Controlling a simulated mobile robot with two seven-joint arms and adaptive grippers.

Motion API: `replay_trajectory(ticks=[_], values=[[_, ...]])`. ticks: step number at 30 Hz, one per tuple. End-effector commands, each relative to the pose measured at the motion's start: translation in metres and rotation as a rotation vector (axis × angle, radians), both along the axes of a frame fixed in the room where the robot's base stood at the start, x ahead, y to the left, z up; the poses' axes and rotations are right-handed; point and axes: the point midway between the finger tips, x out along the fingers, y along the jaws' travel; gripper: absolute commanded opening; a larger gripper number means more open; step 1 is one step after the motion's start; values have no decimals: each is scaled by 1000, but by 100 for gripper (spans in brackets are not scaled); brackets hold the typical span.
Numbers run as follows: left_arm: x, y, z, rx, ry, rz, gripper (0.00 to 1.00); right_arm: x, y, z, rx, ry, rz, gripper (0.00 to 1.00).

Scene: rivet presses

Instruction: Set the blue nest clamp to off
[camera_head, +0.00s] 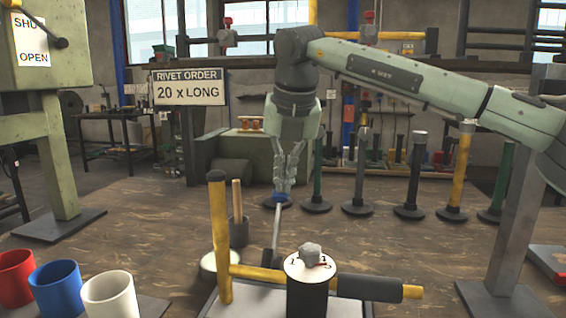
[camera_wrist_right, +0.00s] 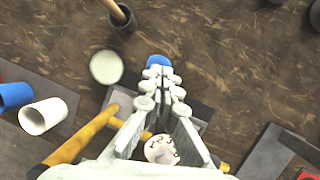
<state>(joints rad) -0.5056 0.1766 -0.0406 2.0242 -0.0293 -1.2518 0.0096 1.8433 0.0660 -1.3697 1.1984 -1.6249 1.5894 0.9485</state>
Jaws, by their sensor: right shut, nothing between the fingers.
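The blue nest clamp shows as a grey lever rod with a blue knob (camera_head: 279,197), rising from the fixture behind the yellow post. The blue knob also shows in the right wrist view (camera_wrist_right: 158,61), just beyond the fingertips. My right gripper (camera_head: 283,188) points down, its fingers shut and empty, at the blue knob. In the head view its tips overlap the knob; I cannot tell whether they touch. The clamp's base is partly hidden behind the yellow bar, and no off marking is readable. My left gripper is in neither view.
A yellow frame (camera_head: 220,235) and a black post with a white numbered dial (camera_head: 300,268) stand in front of the lever. Red, blue and white cups (camera_head: 108,295) are at the front left. Several stands line the back. A sign (camera_head: 189,89) reads "RIVET ORDER 20 x LONG".

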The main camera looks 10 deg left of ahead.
Motion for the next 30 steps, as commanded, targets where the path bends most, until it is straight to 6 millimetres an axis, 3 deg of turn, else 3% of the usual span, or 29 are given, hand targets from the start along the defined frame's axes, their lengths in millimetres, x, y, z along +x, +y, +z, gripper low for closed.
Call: replay_trajectory(ticks=[7,15,30], values=[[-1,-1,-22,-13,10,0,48,18,1,-10,0,8,0,0],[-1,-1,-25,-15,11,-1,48,30,0,-17,0,6,0,0],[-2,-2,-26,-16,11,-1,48,33,0,-19,0,5,1,0]])
